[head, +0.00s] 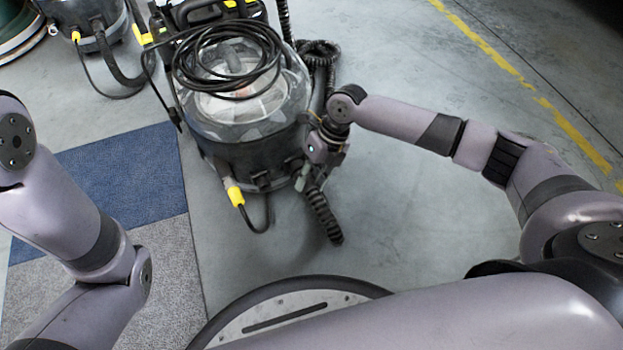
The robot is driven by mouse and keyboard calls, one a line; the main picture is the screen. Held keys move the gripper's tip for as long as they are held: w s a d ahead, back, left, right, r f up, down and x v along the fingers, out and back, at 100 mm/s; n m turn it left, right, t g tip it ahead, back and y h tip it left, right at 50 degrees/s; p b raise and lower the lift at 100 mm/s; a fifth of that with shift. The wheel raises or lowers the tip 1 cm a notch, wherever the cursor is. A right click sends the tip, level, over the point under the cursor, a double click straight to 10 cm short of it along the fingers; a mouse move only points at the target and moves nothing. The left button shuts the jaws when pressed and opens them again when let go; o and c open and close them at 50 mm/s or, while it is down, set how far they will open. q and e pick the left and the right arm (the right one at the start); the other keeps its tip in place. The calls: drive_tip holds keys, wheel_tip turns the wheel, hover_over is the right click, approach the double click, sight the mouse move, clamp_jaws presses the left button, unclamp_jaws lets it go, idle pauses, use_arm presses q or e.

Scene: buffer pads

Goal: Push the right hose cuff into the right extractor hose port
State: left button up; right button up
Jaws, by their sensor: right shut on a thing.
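The right extractor (243,148) stands on the floor at upper centre, with a clear dome, a dark tank and a black cable coiled on top. My right gripper (310,170) is at the right side of its tank, seen from above and behind. It is shut on the hose cuff, which is mostly hidden by the gripper. A black ribbed hose (325,214) hangs below the gripper and ends near the floor. The hose port is hidden behind my gripper, so I cannot tell whether the cuff touches it. My left arm is at the left edge; its gripper is out of view.
Another extractor (92,32) stands at upper left. A blue carpet piece (122,168) and a grey one (160,262) lie at left. A yellow-tipped hose (236,195) hangs from the tank's front. The concrete floor (430,230) at right is clear.

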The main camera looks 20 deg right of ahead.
drive_tip(key=shift+a, duration=0.1)
drive_tip(key=o, duration=1.2)
drive_tip(key=shift+o, duration=0.2)
drive_tip(key=v, duration=1.2)
